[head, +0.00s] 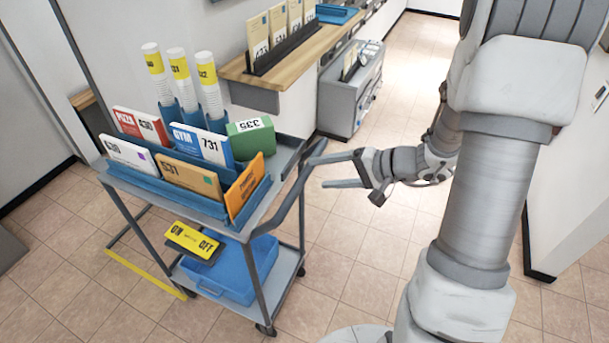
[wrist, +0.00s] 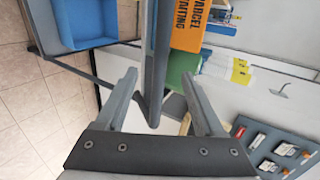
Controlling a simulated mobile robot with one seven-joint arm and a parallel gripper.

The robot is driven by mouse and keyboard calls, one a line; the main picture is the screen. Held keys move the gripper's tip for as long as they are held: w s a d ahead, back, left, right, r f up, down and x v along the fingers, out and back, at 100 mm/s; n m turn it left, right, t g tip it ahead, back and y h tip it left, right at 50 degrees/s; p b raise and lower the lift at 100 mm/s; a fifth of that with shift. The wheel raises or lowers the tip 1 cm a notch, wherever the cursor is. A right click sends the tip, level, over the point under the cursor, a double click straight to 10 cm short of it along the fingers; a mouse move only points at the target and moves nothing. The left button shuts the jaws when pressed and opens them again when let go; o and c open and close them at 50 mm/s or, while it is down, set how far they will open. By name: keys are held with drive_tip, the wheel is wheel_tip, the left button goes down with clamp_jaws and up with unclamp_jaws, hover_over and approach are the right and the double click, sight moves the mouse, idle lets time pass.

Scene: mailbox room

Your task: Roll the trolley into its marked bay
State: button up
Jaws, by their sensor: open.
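The grey trolley (head: 292,258) stands at the left in the head view, loaded with parcels and mail. Its grey push handle (head: 291,196) rises on its right side and also shows in the wrist view (wrist: 158,50). My gripper (head: 327,171) is open beside the handle, fingers pointing left at it. In the wrist view the handle bar lies between the open fingers (wrist: 158,78); contact cannot be told. A yellow floor line (head: 146,272) runs beside and partly under the trolley's left side; the rest of any bay marking is hidden or unclear.
A wooden wall shelf (head: 290,55) with upright mail stands behind the trolley, and a grey cabinet (head: 350,95) is beyond it. A blue bin (head: 255,268) sits on the lower deck. A white wall edge (head: 540,230) is at right. Tiled floor in front is clear.

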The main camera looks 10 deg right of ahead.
sight(309, 175)
drive_tip(key=b+x, duration=0.3)
drive_tip(key=x, duration=0.2)
drive_tip(key=shift+f+b, duration=0.2)
drive_tip(key=shift+b, duration=0.1)
drive_tip(key=shift+w+a+f+b, duration=0.2)
drive_tip(key=shift+w+a+b, duration=0.25)
drive_tip(key=shift+a, duration=0.2)
drive_tip(key=shift+c, duration=0.3)
clamp_jaws()
idle(0.4)
